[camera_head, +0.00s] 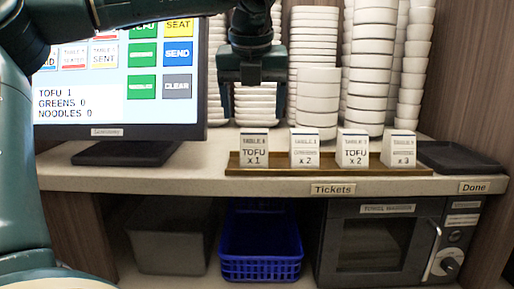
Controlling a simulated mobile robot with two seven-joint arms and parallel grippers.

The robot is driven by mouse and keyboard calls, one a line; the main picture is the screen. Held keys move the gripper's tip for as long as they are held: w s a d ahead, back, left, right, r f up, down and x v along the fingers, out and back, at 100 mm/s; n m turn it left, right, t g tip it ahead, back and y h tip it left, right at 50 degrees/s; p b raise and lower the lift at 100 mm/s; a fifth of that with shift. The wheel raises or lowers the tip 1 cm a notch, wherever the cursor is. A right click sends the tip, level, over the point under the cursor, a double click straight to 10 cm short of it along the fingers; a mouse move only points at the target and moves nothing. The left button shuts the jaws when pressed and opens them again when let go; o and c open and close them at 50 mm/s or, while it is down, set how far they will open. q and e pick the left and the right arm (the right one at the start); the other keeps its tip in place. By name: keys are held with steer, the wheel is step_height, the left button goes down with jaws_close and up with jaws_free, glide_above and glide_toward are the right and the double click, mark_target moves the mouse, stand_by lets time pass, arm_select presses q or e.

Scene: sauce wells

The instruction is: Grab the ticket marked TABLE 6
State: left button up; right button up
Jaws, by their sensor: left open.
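Several white tickets stand in a row on a brass-coloured rail (330,171) on the counter. From left to right they are a TOFU x 1 ticket (254,155), an x 2 ticket (305,153), a TOFU x 2 ticket (353,153) and an x 3 ticket (399,152). Each has a small TABLE line on top, but its number is too small to read for certain. My left gripper (252,88) is open and empty, pointing down above and behind the leftmost ticket in the picture. My right gripper is not in view.
Stacks of white bowls (318,95) stand behind the rail. A monitor (120,80) with order buttons stands left, showing TOFU 1. A black tray (455,157) lies right, above the Done label (474,187).

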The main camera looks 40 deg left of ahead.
mark_target(254, 131)
arm_select(q)
steer(key=x, duration=0.3)
steer(key=shift+w+f, duration=0.1)
steer(key=shift+f, duration=0.05)
steer(key=shift+p+x, duration=0.6)
steer(key=shift+x, duration=2.05)
steer(key=shift+c, duration=0.5)
steer(key=c, duration=1)
steer(key=shift+o, duration=0.2)
